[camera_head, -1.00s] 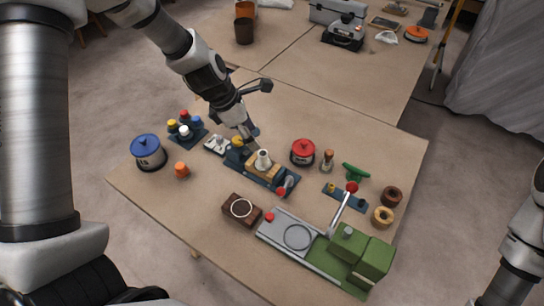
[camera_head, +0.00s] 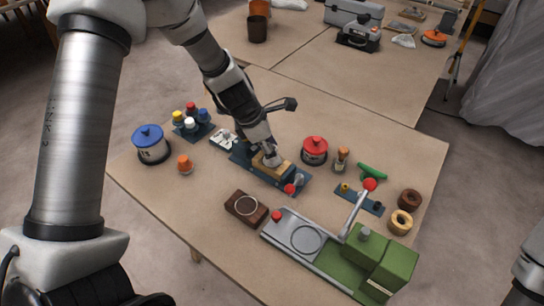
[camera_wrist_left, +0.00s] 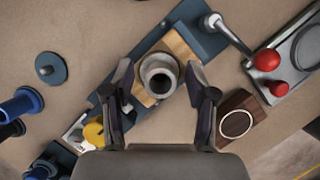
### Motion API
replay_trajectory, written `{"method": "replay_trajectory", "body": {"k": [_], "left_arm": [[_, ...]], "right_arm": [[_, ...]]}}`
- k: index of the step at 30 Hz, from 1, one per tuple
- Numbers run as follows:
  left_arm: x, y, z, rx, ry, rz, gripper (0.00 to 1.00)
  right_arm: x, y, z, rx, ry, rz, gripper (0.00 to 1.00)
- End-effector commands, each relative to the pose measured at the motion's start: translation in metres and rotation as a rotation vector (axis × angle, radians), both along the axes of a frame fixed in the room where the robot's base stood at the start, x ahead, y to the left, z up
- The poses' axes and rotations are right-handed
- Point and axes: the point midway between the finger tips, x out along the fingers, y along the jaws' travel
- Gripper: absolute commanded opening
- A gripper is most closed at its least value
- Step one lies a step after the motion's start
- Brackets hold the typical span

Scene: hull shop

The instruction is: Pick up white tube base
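The white tube base (camera_head: 272,160) is a short pale cylinder standing upright on a wooden block in a blue fixture (camera_head: 300,184). The wrist view shows it from above as a ring with a dark hollow (camera_wrist_left: 159,76). My left gripper (camera_head: 267,150) is over it, pointing down, and partly hides it in the head view. In the wrist view its fingers (camera_wrist_left: 160,88) are open, one on each side of the tube base, with a small gap visible at each side. My right gripper is out of view; only part of that arm shows at lower right.
A red-lidded pot (camera_head: 314,151) stands just right of the fixture. A dark wooden block with a ring (camera_head: 245,208) and a green press (camera_head: 380,265) are in front. A blue-lidded pot (camera_head: 151,144) and several capped bottles (camera_head: 190,120) are left. Bare table lies at front left.

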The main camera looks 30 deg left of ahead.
Motion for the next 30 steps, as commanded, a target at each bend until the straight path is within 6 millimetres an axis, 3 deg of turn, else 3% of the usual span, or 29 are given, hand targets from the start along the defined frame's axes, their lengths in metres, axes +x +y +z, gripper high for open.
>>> {"method": "replay_trajectory", "body": {"k": [1, 3, 4, 17, 25, 30], "left_arm": [[0.000, 0.000, 0.000, 0.000, 0.000, 0.000, 0.32], [0.000, 0.000, 0.000, 0.000, 0.000, 0.000, 0.07], [0.000, 0.000, 0.000, 0.000, 0.000, 0.000, 0.00], [0.000, 0.000, 0.005, 0.000, 0.000, 0.000, 0.00], [0.001, 0.000, 0.040, -0.002, -0.003, -0.001, 0.00], [-0.034, -0.011, 0.037, -0.003, 0.001, -0.001, 0.00]], "right_arm": [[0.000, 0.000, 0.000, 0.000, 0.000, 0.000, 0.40], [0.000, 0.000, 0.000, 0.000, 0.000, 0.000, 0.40], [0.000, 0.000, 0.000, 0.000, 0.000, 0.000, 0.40], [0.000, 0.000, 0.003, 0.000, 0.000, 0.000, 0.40], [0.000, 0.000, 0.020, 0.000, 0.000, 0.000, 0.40], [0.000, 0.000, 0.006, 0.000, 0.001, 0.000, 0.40]]}}
